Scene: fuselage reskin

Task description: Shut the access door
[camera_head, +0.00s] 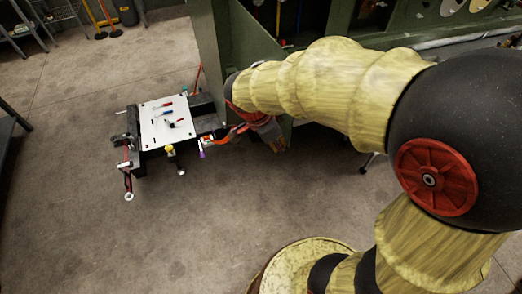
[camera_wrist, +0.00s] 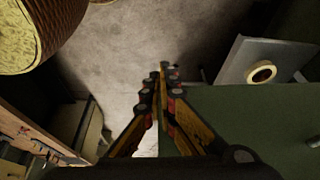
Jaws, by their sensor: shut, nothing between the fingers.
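A tall green panel (camera_head: 208,55), which looks like the access door, stands out from the green fuselage structure, so it appears open. In the wrist view a flat green surface (camera_wrist: 250,120) fills the right side, close beside my fingers; I take it to be the same door, but cannot be sure. My gripper (camera_wrist: 160,78) is shut and empty, its fingertips together over the floor. Whether it touches the green surface cannot be told. In the head view my arm crosses in front of the fuselage and hides part of it; my gripper shows only partly there (camera_head: 272,135).
A small work table with a white top (camera_head: 160,135) and several tools stands left of the door. A roll of tape (camera_wrist: 261,72) lies on a grey surface (camera_wrist: 238,62) in the wrist view. Shelving (camera_head: 22,30) stands at far left. The floor (camera_head: 80,230) at lower left is clear.

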